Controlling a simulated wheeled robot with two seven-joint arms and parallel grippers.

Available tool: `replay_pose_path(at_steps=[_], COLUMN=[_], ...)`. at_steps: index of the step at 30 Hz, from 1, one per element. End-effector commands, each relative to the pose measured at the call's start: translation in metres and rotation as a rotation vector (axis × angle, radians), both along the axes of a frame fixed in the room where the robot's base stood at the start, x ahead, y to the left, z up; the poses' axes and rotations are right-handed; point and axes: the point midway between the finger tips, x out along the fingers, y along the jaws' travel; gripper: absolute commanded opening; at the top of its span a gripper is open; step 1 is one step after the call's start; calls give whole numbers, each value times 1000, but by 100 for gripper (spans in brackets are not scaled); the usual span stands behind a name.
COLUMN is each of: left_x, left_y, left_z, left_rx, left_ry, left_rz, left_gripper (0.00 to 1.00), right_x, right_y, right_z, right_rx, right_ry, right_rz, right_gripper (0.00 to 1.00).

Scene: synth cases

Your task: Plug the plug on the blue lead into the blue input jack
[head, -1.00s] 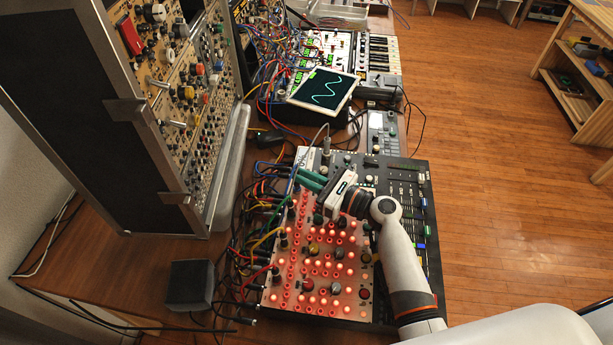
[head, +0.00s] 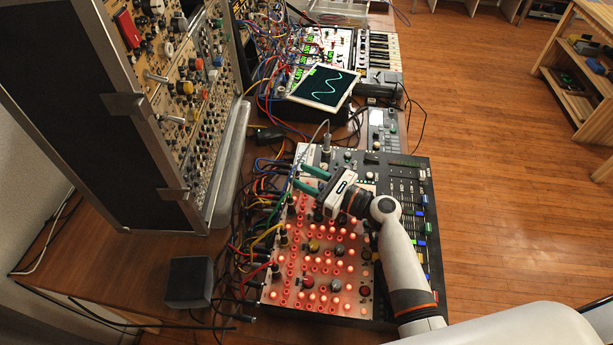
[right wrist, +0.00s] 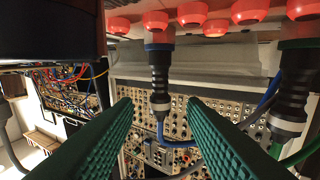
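My right gripper (head: 297,174) is open, its two green fingers apart over the top left of the red-lit panel (head: 350,256). In the right wrist view, the gripper (right wrist: 158,108) has a black plug (right wrist: 160,72) showing in the gap between its fingertips, touched by neither as far as I can see. A blue lead (right wrist: 176,143) leaves the plug's far end. The plug's other end meets the panel at a blue ring (right wrist: 159,46), with no gap visible; the metal tip is hidden. My left gripper is not in view.
Another black plug with a green lead (right wrist: 289,92) stands close to the right finger. Several patched plugs and leads crowd the panel's left side (head: 262,205). A synth case (head: 80,120) stands at the left, and a small black box (head: 189,283) lies at the front.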

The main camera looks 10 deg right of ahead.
Motion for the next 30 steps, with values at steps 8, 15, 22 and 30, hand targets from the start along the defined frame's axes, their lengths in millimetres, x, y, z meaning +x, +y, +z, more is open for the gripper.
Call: replay_pose_path(at_steps=[8,15,22,30], left_x=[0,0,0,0], left_y=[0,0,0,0], left_z=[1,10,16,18], left_rx=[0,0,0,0], left_ry=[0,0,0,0], left_rz=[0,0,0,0], left_gripper=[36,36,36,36], right_x=[-2,-27,-62,-84], right_y=[-2,-27,-62,-83], right_z=[0,1,1,0], right_rx=[-1,-2,-1,-1], right_ry=[1,2,3,1], right_rz=[0,-2,-1,0], right_gripper=[38,38,38,38])
